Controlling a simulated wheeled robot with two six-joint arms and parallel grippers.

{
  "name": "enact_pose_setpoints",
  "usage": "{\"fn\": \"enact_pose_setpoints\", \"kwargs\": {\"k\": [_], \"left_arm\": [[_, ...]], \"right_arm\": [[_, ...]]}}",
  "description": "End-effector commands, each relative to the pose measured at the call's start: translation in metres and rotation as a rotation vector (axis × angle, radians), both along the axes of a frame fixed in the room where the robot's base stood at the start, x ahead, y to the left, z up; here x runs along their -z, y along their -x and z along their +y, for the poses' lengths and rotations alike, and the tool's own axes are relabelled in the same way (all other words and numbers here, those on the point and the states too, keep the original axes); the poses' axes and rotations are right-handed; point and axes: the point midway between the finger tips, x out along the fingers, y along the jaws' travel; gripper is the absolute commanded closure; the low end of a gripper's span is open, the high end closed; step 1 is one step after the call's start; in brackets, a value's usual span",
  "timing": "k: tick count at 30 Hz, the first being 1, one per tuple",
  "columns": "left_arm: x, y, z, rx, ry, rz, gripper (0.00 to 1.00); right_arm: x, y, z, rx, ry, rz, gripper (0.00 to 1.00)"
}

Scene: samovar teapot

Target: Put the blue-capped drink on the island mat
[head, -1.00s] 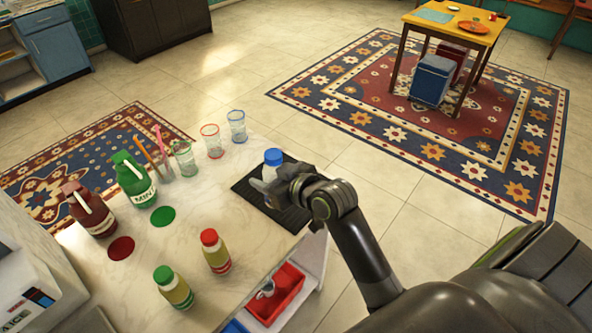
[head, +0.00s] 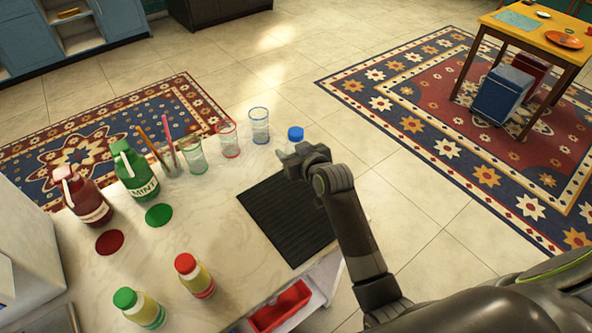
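The blue-capped drink (head: 295,134) shows mostly as its blue cap in the head view, just past the far edge of the black island mat (head: 285,222). My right gripper (head: 289,155) is around the bottle below the cap and seems shut on it; the gripper hides most of the body. The drink appears off the mat, perhaps raised; its base is hidden. The ribbed mat lies bare on the pale island top. My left gripper is not in view.
Blue-rimmed (head: 259,125), red-rimmed (head: 228,139) and green-rimmed (head: 193,155) glasses stand left of the drink. Red-capped (head: 195,276) and green-capped (head: 139,307) drinks stand nearer. Green (head: 134,172) and dark red (head: 86,196) jugs stand at left.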

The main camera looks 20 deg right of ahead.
Motion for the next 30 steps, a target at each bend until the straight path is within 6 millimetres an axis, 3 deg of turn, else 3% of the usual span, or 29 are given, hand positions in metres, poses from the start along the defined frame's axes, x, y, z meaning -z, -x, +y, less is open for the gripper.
{"fn": "enact_pose_setpoints", "kwargs": {"k": [12, 25, 26, 30], "left_arm": [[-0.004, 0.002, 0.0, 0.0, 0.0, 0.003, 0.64], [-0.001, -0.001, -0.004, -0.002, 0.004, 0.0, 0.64], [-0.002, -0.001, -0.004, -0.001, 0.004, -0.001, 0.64], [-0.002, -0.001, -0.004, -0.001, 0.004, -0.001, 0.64]], "right_arm": [[0.047, 0.0, 0.0, -0.001, -0.001, -0.001, 0.82], [0.054, 0.0, 0.0, 0.0, -0.001, -0.003, 0.82], [0.054, 0.0, 0.0, 0.0, 0.0, -0.001, 0.48], [0.054, 0.0, 0.0, 0.0, 0.0, -0.001, 0.3]]}}
